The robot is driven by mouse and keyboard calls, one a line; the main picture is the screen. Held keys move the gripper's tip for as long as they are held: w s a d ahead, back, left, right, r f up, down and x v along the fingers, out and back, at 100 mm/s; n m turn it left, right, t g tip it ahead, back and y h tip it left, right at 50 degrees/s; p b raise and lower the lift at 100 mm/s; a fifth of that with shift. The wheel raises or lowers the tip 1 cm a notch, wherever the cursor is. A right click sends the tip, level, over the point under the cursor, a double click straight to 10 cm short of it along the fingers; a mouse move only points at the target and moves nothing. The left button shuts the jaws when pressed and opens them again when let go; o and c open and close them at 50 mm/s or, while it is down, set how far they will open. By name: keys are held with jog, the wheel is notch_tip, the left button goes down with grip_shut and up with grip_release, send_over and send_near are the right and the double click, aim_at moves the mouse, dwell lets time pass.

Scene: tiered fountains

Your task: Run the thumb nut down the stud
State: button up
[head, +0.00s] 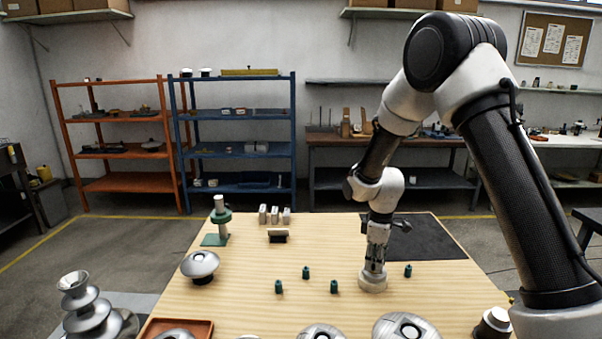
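My gripper (374,262) points straight down at the right-middle of the wooden table. Its fingers are small and partly merge with a pale, round-based piece (372,284) directly below them. I cannot tell whether they are closed on it or on a nut there. No thumb nut or stud can be made out clearly. Several small dark green pieces stand on the table, including ones on the left (278,287), behind (306,272), nearer my gripper (334,287) and to its right (408,270).
A green stand with a pale post (220,209) and a silver dome (200,264) stand at left. Pale blocks (274,215) sit at the back. A tiered silver fountain (88,311), brown tray (205,330) and silver domes (407,327) line the front. A dark mat (425,240) lies back right.

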jog(key=shift+c, duration=0.4)
jog(key=m, duration=0.5)
jog(key=shift+m, duration=0.4)
jog(key=m, duration=0.4)
jog(key=m, duration=0.2)
jog(key=shift+m, duration=0.3)
jog(key=m, duration=0.2)
jog(key=shift+m, duration=0.3)
